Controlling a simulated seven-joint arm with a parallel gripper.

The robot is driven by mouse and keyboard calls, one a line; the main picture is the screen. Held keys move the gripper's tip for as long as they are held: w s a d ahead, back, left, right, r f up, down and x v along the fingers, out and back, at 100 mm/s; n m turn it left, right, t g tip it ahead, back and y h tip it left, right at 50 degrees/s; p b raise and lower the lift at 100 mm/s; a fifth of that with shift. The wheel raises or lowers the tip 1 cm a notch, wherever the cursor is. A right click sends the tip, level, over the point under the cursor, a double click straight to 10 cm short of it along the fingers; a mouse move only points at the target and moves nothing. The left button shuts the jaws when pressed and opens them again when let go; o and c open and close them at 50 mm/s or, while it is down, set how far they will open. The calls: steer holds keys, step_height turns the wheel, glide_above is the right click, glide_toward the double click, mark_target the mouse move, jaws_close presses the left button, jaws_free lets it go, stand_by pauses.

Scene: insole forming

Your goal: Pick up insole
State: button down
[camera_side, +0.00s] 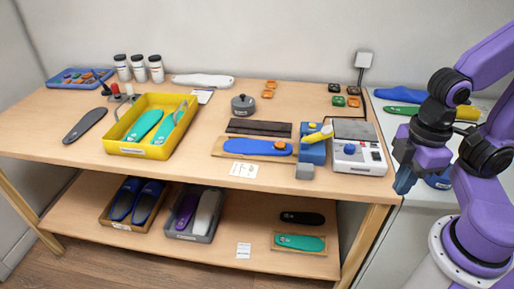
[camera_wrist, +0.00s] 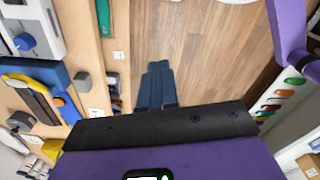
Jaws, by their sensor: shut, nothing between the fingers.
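Several insoles are in view, and I cannot tell which one the task means. A blue insole (camera_side: 252,146) with an orange knob at its right end lies on a wooden board mid-table; part of it shows in the wrist view (camera_wrist: 69,110). Teal insoles (camera_side: 146,124) lie in the yellow tray (camera_side: 146,152). A dark grey insole (camera_side: 85,125) lies left of the tray and a white one (camera_side: 203,80) at the back. My gripper (camera_side: 403,186) is shut and empty, right of the wooden table's worktop, away from all of these. Its blue fingers (camera_wrist: 155,84) meet over the floor in the wrist view.
A grey-white device (camera_side: 358,160) and a blue block (camera_side: 313,150) with a yellow handle stand at the table's right. The lower shelf (camera_side: 150,238) holds shoe trays, a black insole (camera_side: 302,217) and a teal insole (camera_side: 300,242). A white side table (camera_side: 372,230) is at right.

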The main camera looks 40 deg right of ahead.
steer(key=c, duration=1.8)
jaws_free()
steer(key=o, duration=1.7)
steer(key=shift+c, duration=0.2)
steer(key=m, duration=0.4)
glide_above(283, 143)
steer(key=f, duration=1.1)
steer(key=shift+s+a+f, duration=0.15)
steer(key=shift+s+f, duration=0.1)
steer(key=shift+f, duration=0.1)
steer(key=shift+w+d+f, duration=0.15)
steer(key=shift+f, duration=1.2)
steer(key=shift+w+d+f, duration=0.1)
steer(key=shift+w+f, duration=0.05)
steer(key=shift+f, duration=1.15)
